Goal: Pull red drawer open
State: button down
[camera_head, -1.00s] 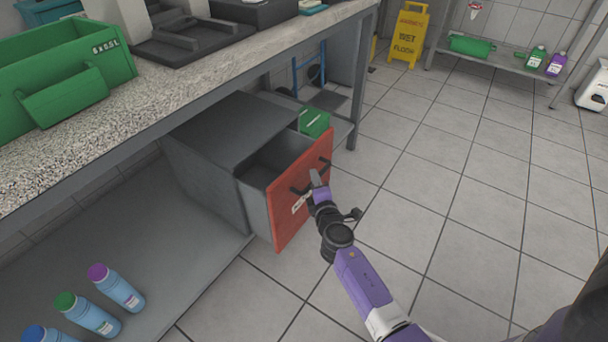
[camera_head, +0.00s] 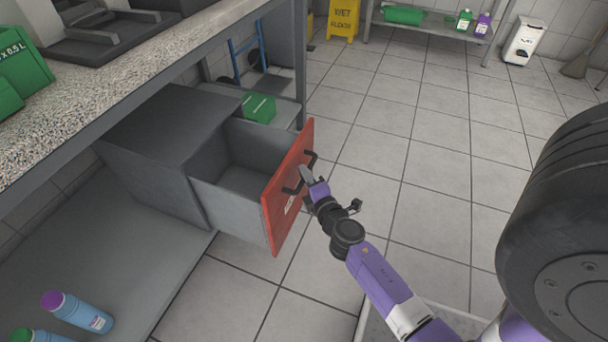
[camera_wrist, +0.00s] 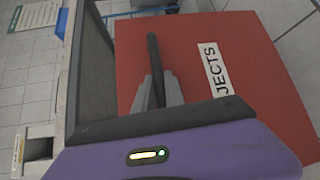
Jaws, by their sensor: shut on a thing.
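The red drawer front (camera_head: 287,203) belongs to a grey drawer (camera_head: 233,193) that stands well out of its grey cabinet (camera_head: 165,135) under the counter. The drawer's inside looks empty where I can see it. My gripper (camera_head: 306,176) is at the dark handle (camera_head: 297,187) on the drawer's outer face. In the wrist view my gripper (camera_wrist: 157,92) is shut on the dark handle bar (camera_wrist: 153,58), which stands out from the red face (camera_wrist: 200,40). A white label reading "JECTS" (camera_wrist: 216,68) lies beside it; the rest of the word is not visible.
A speckled counter (camera_head: 180,68) runs above the cabinet. The tiled floor (camera_head: 420,150) is clear to the right of the drawer.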

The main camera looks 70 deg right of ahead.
jog(key=c, duration=1.4)
grip_release()
jog(key=b+v, duration=0.1)
jog(key=v, duration=0.6)
jog(key=shift+s+a+b, duration=0.2)
jog(key=shift+a+b, duration=0.15)
jog(key=shift+a, duration=0.05)
